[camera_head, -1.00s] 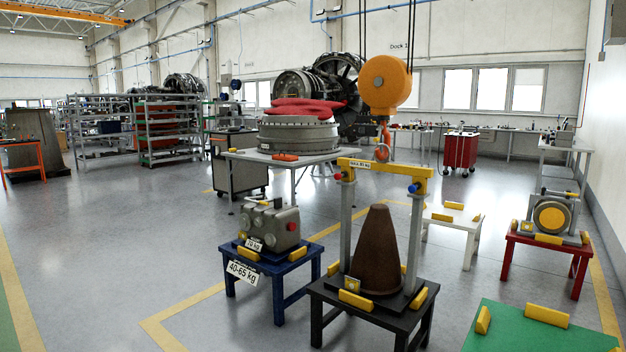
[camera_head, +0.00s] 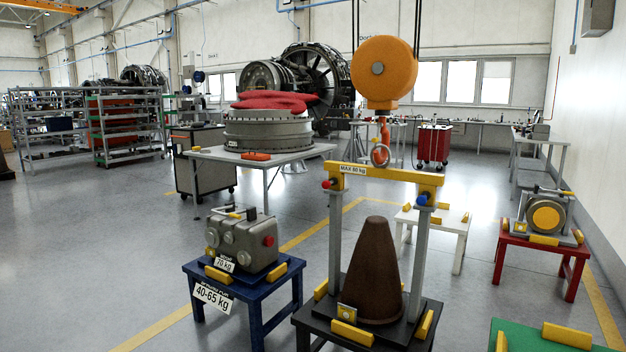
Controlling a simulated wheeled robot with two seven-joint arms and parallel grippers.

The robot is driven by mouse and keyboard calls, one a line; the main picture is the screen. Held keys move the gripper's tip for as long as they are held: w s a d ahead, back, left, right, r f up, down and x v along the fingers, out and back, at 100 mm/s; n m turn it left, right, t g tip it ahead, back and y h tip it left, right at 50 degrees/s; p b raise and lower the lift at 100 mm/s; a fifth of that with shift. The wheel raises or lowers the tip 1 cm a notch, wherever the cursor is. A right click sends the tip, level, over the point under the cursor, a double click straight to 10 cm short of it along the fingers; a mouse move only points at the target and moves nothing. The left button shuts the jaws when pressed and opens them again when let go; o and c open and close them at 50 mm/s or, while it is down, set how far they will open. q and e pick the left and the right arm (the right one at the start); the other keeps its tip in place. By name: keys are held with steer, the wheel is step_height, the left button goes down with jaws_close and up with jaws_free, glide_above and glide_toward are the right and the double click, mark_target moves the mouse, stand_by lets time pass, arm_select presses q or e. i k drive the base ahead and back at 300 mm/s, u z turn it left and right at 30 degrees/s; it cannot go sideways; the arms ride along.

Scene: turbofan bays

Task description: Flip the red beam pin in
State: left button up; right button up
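The red beam pin (camera_head: 327,184) is a small red knob at the left end of the yellow lifting beam (camera_head: 385,174), by the top of the left grey post. A blue pin (camera_head: 422,199) sits at the beam's right end. The beam carries a "MAX 80 kg" label and spans two grey posts over a brown cone (camera_head: 375,270) on a black stand (camera_head: 412,333). An orange hook (camera_head: 383,140) hangs below the round orange hoist (camera_head: 383,69), at the beam's middle. Neither of my grippers shows in the view.
A blue table (camera_head: 262,310) with a grey gearbox (camera_head: 241,243) stands left of the black stand. A red table (camera_head: 541,253), a white table (camera_head: 450,222) and a green table (camera_head: 535,342) stand to the right. Open floor (camera_head: 110,260) lies to the left.

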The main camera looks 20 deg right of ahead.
mark_target(326, 185)
steer(key=z, duration=0.3)
steer(key=i, duration=0.5)
steer(key=z, duration=0.6)
steer(key=i, duration=1.6)
steer(key=u, duration=0.75)
steer(key=i, duration=0.55)
steer(key=u, duration=0.3)
